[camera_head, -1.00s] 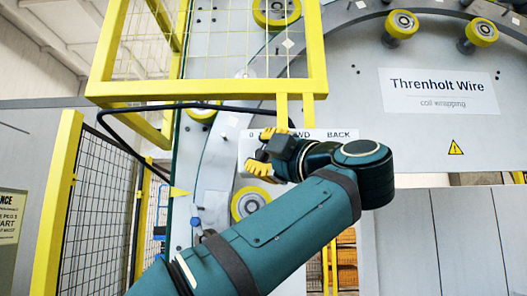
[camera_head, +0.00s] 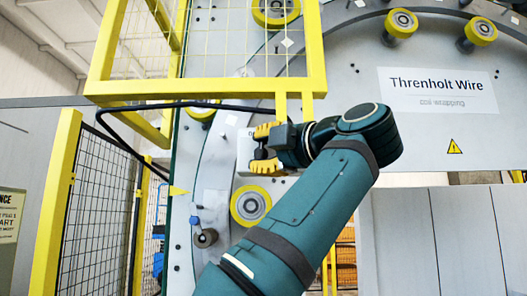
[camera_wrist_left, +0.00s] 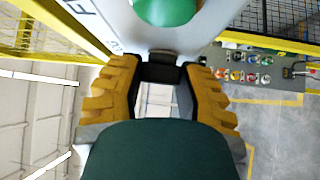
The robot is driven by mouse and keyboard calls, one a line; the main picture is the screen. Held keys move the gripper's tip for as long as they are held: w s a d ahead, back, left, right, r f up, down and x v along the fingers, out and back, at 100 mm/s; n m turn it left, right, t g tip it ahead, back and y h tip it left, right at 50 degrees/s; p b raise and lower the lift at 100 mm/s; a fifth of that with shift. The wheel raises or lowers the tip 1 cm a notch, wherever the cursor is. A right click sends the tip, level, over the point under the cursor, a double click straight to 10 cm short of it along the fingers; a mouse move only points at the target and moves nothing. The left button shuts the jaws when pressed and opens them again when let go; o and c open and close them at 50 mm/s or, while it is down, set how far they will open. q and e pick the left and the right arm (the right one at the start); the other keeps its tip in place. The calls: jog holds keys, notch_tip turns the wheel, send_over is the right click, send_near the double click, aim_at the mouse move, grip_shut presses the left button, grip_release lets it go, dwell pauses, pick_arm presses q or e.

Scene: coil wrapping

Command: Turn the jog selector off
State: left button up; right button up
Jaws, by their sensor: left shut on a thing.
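The jog selector is on a white label plate (camera_head: 244,150) on the grey machine face, mostly hidden behind my left gripper and arm. A dark knob (camera_head: 260,154) shows between the yellow fingers of my left gripper (camera_head: 264,148). In the left wrist view the two yellow fingers (camera_wrist_left: 160,75) stand on either side of a small dark piece (camera_wrist_left: 160,66), which appears to be the selector's handle. The gripper is shut on it. Part of a lettered plate (camera_wrist_left: 80,12) shows at the upper left there. Which position the selector points to cannot be read.
A yellow-framed mesh guard (camera_head: 210,90) hangs just above the gripper. Yellow rollers (camera_head: 250,205) sit on the machine ring. A mesh fence (camera_head: 95,215) stands at left. A panel with several coloured buttons (camera_wrist_left: 250,68) shows in the left wrist view.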

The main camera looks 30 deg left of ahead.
pick_arm(q)
jog(key=o, duration=1.2)
jog(key=shift+a, duration=0.1)
jog(key=v, duration=1.2)
